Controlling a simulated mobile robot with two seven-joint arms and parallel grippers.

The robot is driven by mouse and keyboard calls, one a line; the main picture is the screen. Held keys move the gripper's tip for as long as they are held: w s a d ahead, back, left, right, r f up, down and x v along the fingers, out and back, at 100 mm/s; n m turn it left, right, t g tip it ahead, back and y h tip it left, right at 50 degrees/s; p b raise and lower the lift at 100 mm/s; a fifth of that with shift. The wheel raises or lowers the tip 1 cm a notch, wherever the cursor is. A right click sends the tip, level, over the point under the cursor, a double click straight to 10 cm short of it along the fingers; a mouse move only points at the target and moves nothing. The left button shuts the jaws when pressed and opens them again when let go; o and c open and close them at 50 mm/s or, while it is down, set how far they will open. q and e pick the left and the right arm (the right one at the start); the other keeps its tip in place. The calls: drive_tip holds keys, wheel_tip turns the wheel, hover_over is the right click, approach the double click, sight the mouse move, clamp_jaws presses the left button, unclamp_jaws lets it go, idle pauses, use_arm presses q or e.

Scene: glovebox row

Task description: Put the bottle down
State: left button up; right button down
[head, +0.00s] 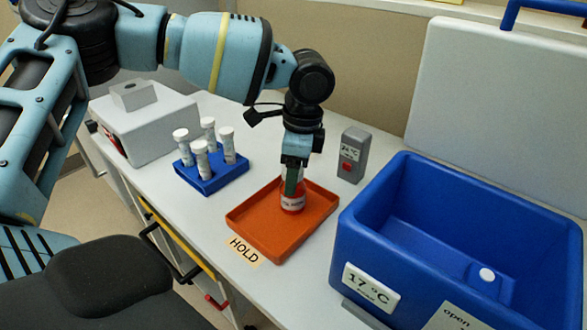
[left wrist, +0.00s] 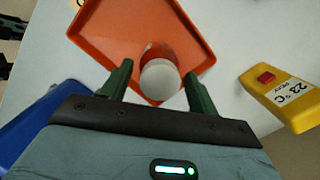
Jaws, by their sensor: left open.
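The bottle (head: 292,203) has a red lower part and a pale label, and stands upright on the orange tray (head: 262,221). The left wrist view shows the bottle's white cap (left wrist: 160,79) from above, with the tray (left wrist: 112,28) around it. My left gripper (head: 293,186) is over the bottle, pointing down. In the left wrist view my left gripper (left wrist: 158,85) is open, one green finger on each side of the cap, with gaps visible. The gripper hides part of the bottle's top in the head view. My right gripper is not in view.
A blue rack (head: 211,181) with several capped tubes stands left of the tray, with a white box (head: 150,130) behind it. A large open blue cooler (head: 360,215) stands at right. A HOLD label (head: 244,251) lies in front.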

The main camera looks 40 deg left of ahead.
use_arm(q)
wheel_tip(320, 180, up, 12)
drive_tip(key=d, duration=0.1)
drive_tip(key=shift+w+d, duration=0.15)
drive_tip(key=shift+w, duration=0.2)
idle(1.5)
